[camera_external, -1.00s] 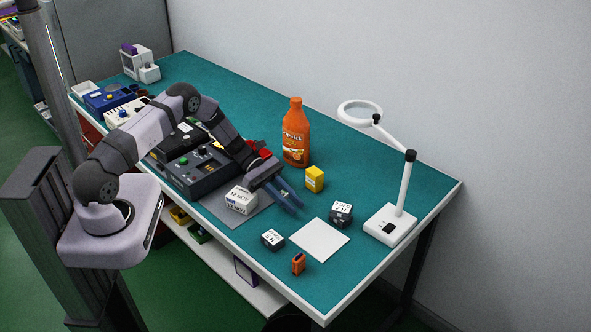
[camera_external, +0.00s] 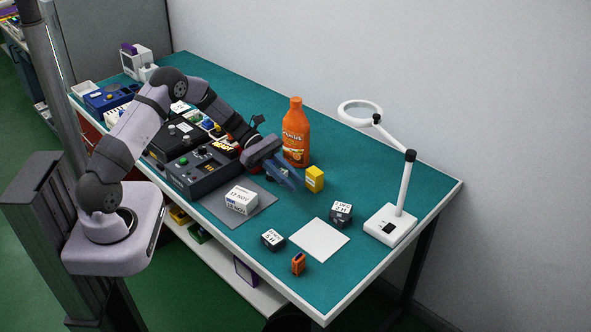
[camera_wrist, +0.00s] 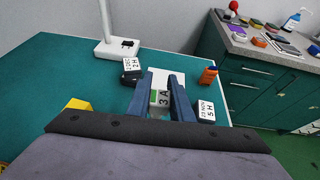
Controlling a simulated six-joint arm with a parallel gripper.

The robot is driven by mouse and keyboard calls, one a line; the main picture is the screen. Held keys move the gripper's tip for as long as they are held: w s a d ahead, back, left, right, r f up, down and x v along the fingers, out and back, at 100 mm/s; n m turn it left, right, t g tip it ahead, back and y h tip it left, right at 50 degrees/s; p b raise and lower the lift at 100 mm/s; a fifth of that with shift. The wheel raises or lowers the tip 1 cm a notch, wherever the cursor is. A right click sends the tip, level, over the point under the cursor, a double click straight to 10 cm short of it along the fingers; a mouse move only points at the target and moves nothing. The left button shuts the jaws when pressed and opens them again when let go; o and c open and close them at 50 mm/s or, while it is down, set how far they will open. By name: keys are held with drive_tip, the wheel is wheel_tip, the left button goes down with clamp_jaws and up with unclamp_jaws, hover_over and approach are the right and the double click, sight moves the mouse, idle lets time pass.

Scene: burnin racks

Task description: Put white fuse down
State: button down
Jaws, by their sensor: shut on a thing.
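My gripper (camera_external: 288,178) is in the air above the teal bench, left of the yellow block and in front of the orange bottle. In the wrist view its two blue fingers (camera_wrist: 164,80) are closed on the white fuse (camera_wrist: 160,98), a small piece with a "3A" label and a green patch. The fuse is between the fingers and is hard to make out in the external view. Beyond it lies a white square pad (camera_external: 319,240), bare, which also shows in the wrist view (camera_wrist: 168,73).
Dark labelled blocks (camera_external: 341,212) (camera_external: 272,240) and an orange piece (camera_external: 298,264) stand around the pad. A yellow block (camera_external: 315,179), orange bottle (camera_external: 296,135) and magnifier lamp (camera_external: 390,226) are near. A white "12 NOV" block (camera_external: 241,200) sits on a grey mat (camera_external: 262,206).

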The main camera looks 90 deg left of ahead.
drive_tip(key=shift+m+h, duration=0.4)
drive_tip(key=shift+h, duration=0.1)
drive_tip(key=d+f, duration=0.1)
drive_tip(key=d, duration=0.3)
drive_tip(key=s+d+f, duration=0.1)
drive_tip(key=d, duration=0.2)
drive_tip(key=d+f, duration=0.1)
drive_tip(key=d, duration=0.3)
drive_tip(key=shift+s+d+f, duration=0.25)
drive_tip(key=shift+d+f, duration=0.1)
drive_tip(key=s+d+f+g, duration=0.1)
drive_tip(key=s+d, duration=0.2)
drive_tip(key=d, duration=0.3)
drive_tip(key=s+d+f+m, duration=0.1)
drive_tip(key=s+d, duration=0.2)
drive_tip(key=d, duration=0.3)
drive_tip(key=shift+f+g+h, duration=0.3)
drive_tip(key=shift+f+g, duration=0.1)
